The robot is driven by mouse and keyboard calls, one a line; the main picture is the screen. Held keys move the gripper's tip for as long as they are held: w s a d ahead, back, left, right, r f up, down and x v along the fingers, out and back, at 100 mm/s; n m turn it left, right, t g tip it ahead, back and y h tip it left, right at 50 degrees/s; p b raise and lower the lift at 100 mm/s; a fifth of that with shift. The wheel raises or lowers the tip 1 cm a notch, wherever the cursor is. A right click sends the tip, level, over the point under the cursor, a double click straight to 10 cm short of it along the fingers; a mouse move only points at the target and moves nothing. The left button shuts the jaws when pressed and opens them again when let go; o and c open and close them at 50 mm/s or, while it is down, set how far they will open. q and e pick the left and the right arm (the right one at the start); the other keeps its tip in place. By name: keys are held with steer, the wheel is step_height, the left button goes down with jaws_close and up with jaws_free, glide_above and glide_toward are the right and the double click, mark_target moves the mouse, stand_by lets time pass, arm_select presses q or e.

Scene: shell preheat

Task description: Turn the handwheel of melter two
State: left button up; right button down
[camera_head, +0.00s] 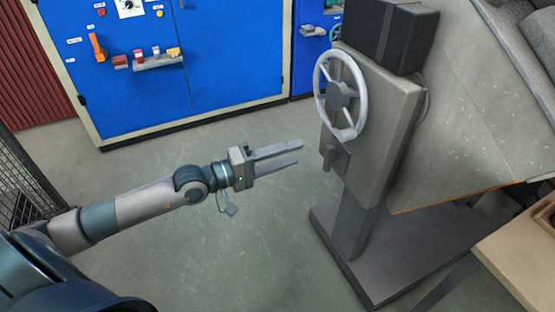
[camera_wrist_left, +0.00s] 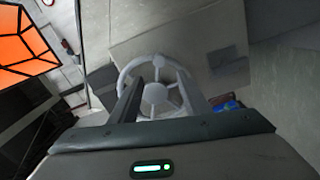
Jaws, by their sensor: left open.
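A light grey handwheel (camera_head: 341,94) with spokes and a round hub is mounted on the side of a grey box on a pedestal, in the middle right of the head view. My left gripper (camera_head: 299,152) is open and empty. In the head view it shows left of the pedestal and lower than the wheel, its fingers pointing right. In the left wrist view the handwheel (camera_wrist_left: 155,88) lies ahead, seen between and behind the two fingers. The fingers seem apart from the wheel. My right gripper is in neither view.
A small dark lever (camera_head: 334,155) sits below the wheel on the pedestal box (camera_head: 390,110). A blue cabinet (camera_head: 230,60) with switches stands behind. A mesh cage (camera_head: 20,185) is at the left, and a wooden table (camera_head: 520,260) at the lower right. The floor between is clear.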

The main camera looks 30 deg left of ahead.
arm_select(q)
steer(key=shift+v, duration=1.4)
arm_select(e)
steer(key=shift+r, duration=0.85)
